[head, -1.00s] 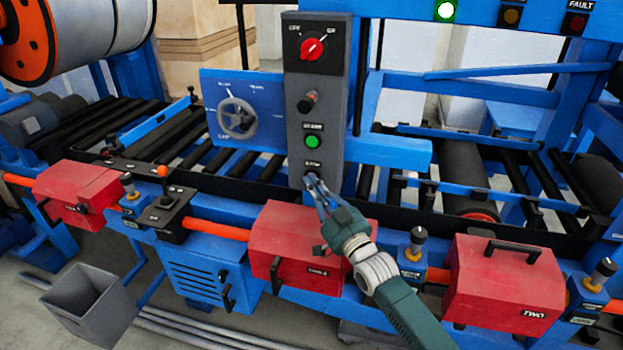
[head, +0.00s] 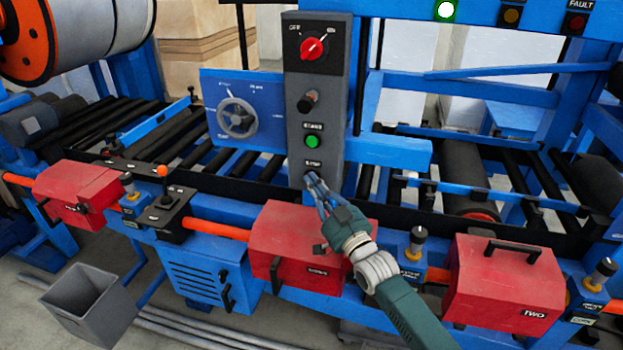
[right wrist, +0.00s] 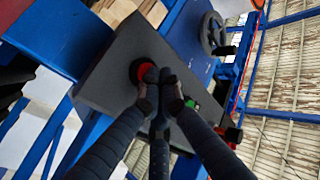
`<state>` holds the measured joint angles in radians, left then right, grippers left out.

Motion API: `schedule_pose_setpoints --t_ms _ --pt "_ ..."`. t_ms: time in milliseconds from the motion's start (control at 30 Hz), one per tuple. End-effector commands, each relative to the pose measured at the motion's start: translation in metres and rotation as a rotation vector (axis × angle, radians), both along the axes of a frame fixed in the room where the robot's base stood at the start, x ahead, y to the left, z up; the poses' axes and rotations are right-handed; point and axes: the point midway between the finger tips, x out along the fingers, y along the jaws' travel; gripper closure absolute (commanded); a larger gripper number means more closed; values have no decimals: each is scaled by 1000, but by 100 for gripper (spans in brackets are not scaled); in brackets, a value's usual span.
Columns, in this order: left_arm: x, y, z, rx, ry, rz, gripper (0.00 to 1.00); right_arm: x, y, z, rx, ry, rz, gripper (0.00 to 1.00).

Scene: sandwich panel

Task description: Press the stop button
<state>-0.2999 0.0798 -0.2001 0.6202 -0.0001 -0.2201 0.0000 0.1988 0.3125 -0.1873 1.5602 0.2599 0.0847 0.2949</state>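The grey control box (head: 316,100) stands upright in the middle of the head view. Its stop button sits low on the front, under a small label, and is mostly hidden there by my fingertips. In the right wrist view the red stop button (right wrist: 140,70) shows partly behind the fingertips. My right gripper (head: 312,181) has its fingers together with nothing between them. In the right wrist view its fingertips (right wrist: 159,77) overlap the button's edge; I cannot tell whether they touch or press it. My left gripper is not in view.
Above are a green button (head: 312,142), a black knob (head: 307,102) and a red rotary switch (head: 312,48). A handwheel (head: 237,118) is left of the box. A green lamp (head: 446,10) is lit.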

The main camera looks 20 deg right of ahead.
Motion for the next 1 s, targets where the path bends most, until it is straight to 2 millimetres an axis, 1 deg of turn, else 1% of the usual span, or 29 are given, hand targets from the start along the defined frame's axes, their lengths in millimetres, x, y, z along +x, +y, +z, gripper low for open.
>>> schedule_pose_setpoints --t_ms 133,433,667,900,1000 --pt "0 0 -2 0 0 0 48 4 -3 -1 -1 0 -1 100" --pt "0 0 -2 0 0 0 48 5 -4 1 0 -1 -2 100" --pt "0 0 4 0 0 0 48 0 -1 2 0 -1 -1 100" --pt "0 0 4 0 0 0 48 -1 0 1 -1 -1 -1 100" --pt "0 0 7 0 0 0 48 -3 2 1 1 0 0 100"
